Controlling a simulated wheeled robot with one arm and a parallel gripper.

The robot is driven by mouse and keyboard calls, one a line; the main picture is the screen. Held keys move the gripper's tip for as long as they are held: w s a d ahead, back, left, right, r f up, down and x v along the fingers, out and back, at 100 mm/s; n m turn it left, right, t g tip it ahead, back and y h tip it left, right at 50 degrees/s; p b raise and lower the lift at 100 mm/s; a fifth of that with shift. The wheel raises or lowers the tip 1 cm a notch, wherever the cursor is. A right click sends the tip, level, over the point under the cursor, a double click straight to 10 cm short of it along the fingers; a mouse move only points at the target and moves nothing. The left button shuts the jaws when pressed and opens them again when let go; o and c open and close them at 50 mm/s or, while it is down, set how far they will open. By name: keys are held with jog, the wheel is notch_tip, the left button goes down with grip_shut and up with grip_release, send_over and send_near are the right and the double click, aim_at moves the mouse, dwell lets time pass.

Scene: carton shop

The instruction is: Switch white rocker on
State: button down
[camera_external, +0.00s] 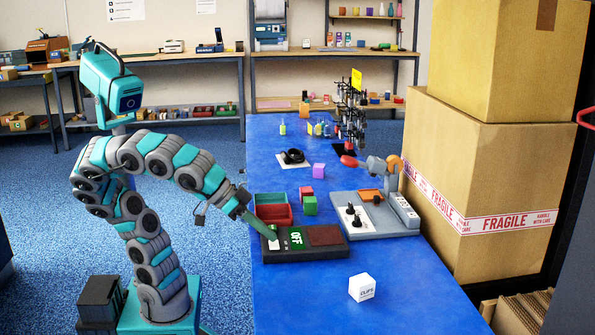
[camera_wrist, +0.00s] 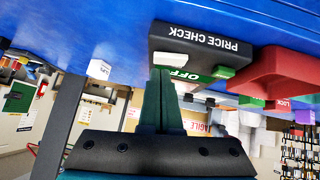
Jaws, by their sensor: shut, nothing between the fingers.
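The black price-check box (camera_external: 320,252) lies on the blue table, and its green display reads OFF. The white rocker (camera_external: 273,244) sits on the box's left part, beside the display. My gripper (camera_external: 273,236) reaches down to the box from the left, with its green fingers shut and empty, tips at or just above the rocker. In the wrist view, the box (camera_wrist: 200,45) appears upside down. My fingertips (camera_wrist: 163,72) show close beside a white piece (camera_wrist: 176,60), likely the rocker. I cannot tell whether they touch it.
A red bin (camera_external: 274,216) stands behind the box, with green and red cubes beside it. A grey device with a joystick (camera_external: 375,215) stands to the right. A white cube (camera_external: 362,287) lies in front. Large cartons (camera_external: 480,180) bound the table's right side. The front table is mostly clear.

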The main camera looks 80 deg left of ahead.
jog(key=shift+f, duration=0.35)
jog(key=shift+f, duration=0.15)
jog(key=shift+d+f+y+b, duration=0.2)
jog(key=shift+f+y+b, duration=0.1)
jog(key=shift+b, duration=0.2)
jog(key=shift+r, duration=0.1)
jog(key=shift+a, duration=0.15)
jog(key=shift+a+r, duration=0.15)
jog(key=shift+a, duration=0.55)
